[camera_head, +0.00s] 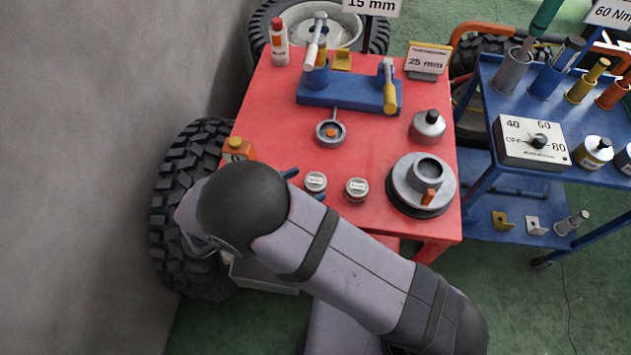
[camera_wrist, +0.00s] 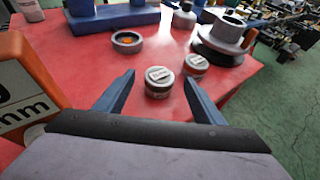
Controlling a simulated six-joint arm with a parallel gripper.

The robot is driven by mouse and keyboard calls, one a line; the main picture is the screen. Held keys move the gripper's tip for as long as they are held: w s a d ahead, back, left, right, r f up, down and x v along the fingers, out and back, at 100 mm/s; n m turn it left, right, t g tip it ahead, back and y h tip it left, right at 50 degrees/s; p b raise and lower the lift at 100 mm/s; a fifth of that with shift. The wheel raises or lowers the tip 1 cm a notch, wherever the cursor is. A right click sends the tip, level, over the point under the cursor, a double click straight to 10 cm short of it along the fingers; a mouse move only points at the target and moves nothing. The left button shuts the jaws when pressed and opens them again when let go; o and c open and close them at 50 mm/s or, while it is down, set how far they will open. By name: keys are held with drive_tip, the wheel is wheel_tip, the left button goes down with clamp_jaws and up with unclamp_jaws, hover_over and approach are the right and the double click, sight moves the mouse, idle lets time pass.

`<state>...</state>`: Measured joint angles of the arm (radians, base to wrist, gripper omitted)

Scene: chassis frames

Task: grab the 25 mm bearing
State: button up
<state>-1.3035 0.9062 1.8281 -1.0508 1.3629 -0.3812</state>
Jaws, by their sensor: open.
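Two small round grey pieces with pale labelled tops stand on the red table: a left one (camera_head: 315,182), also in the wrist view (camera_wrist: 159,82), and a right one (camera_head: 357,189), also in the wrist view (camera_wrist: 195,65). Their labels are too small to read, so I cannot tell which is the 25 mm bearing. My gripper (camera_head: 305,185) is open and empty. In the wrist view its blue fingers (camera_wrist: 159,78) spread to either side of the left piece, which appears just beyond or between the tips. The arm hides part of the gripper in the head view.
A "25 mm" sign (camera_head: 427,62) stands at the table's back right. A grey ring with an orange centre (camera_head: 331,133), a grey stepped hub (camera_head: 405,180) and a blue tool stand (camera_head: 350,92) are nearby. An orange box (camera_wrist: 22,92) marked "mm" is close on the left.

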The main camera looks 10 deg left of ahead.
sight(317, 178)
drive_tip(key=shift+w+d+f+p, duration=0.15)
drive_tip(key=shift+w+d+p, duration=0.2)
drive_tip(key=shift+w+d, duration=0.1)
drive_tip(key=shift+p+x, duration=0.6)
drive_tip(key=shift+x, duration=1.4)
drive_tip(key=shift+a+f, duration=0.1)
drive_tip(key=shift+a, duration=0.05)
drive_tip(key=c, duration=1.5)
drive_tip(key=shift+r+b, duration=0.7)
drive_tip(key=shift+r, duration=4.25)
